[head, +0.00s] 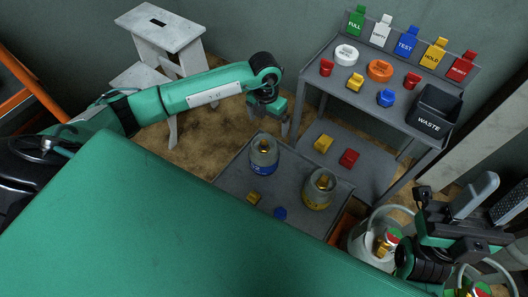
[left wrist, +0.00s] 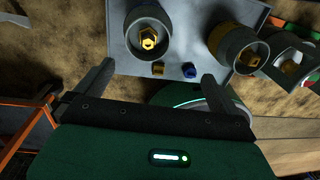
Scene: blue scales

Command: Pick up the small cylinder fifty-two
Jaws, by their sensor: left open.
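A small grey cylinder with a blue band (head: 263,169) and a brass valve stands upright on the low grey cart top. It also shows from above in the left wrist view (left wrist: 133,52). A second cylinder with a yellow band (head: 317,200) stands to its right and shows in the left wrist view too (left wrist: 222,60). A third, pale cylinder (head: 362,250) is partly hidden by my right arm. I cannot read the number fifty-two on any of them. My left gripper (head: 269,122) is open and empty, just behind the blue-banded cylinder. My right gripper (head: 492,203) has its fingers apart.
The low cart (head: 232,182) also carries a small yellow piece (head: 254,197) and a blue piece (head: 280,213). A grey shelf (head: 335,84) with coloured tags and a waste bin (head: 434,112) stands behind right. A step stool (head: 160,32) stands at the back left.

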